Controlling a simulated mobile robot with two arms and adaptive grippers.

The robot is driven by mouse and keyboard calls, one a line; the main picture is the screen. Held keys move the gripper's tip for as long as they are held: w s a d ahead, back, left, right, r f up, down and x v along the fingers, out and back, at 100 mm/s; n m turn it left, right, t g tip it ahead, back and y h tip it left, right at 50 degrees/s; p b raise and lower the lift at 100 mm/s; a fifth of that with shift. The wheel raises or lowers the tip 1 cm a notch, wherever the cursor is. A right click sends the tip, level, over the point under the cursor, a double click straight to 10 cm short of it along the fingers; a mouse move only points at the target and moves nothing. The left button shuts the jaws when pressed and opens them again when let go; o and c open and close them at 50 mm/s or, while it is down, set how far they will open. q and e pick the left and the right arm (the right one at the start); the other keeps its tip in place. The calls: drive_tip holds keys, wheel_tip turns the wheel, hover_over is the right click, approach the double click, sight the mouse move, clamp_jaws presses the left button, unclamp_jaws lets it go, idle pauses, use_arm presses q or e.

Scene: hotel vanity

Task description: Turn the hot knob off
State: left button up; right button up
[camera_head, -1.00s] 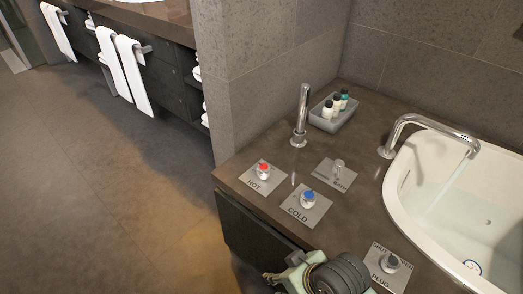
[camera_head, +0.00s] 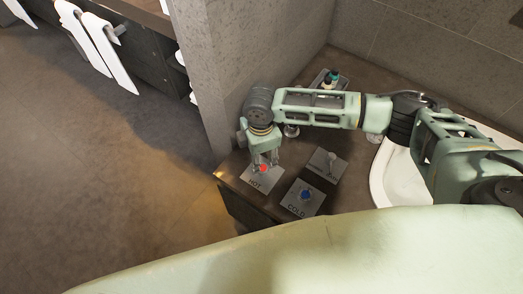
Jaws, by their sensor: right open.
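The hot knob (camera_head: 263,169) has a red top and sits on a grey plate (camera_head: 258,182) marked HOT, at the left corner of the dark counter. My right gripper (camera_head: 264,161) points down right at the knob, with its open fingers at the knob's upper side. I cannot tell whether the fingers touch it. My right arm reaches in from the right across the counter. My left gripper is not in view.
The blue-topped cold knob (camera_head: 305,195) and the shower/bath knob (camera_head: 331,157) stand on plates close to the right. Small bottles (camera_head: 331,78) stand at the back by the wall. A wall corner rises close behind my gripper.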

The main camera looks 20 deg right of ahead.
sight(262, 166)
drive_tip(key=shift+w+d, duration=0.2)
drive_tip(key=shift+d, duration=0.15)
wheel_tip(262, 166, down, 7)
drive_tip(key=shift+f+b, duration=0.2)
drive_tip(key=shift+b, duration=0.1)
